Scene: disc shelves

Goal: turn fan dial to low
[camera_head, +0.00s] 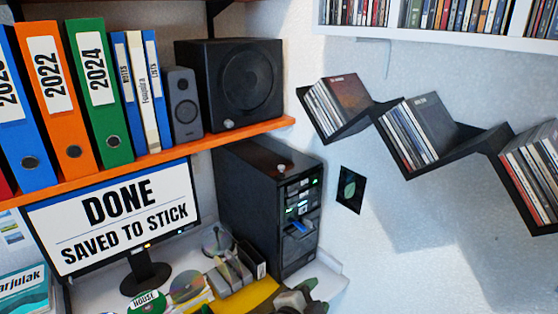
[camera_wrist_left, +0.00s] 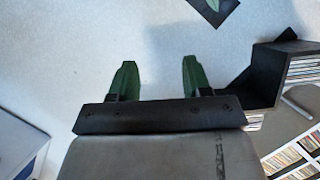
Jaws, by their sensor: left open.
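No fan dial can be made out for sure. A black computer tower (camera_head: 255,205) stands on the desk, with green lights and a blue piece on its front panel. A small pale round knob (camera_head: 281,169) shows at its upper front edge; I cannot tell what it is. My left gripper (camera_head: 302,296) is at the bottom edge of the head view, below and in front of the tower, partly cut off. In the left wrist view its two green fingers (camera_wrist_left: 158,78) are apart with nothing between them, facing the pale wall. My right gripper is not in view.
An orange shelf (camera_head: 220,136) with binders and a black speaker (camera_head: 250,80) hangs above the monitor (camera_head: 115,220). Discs (camera_head: 218,240) and small items crowd the desk. Black zigzag disc shelves (camera_head: 370,118) are on the right wall. The wall below them is clear.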

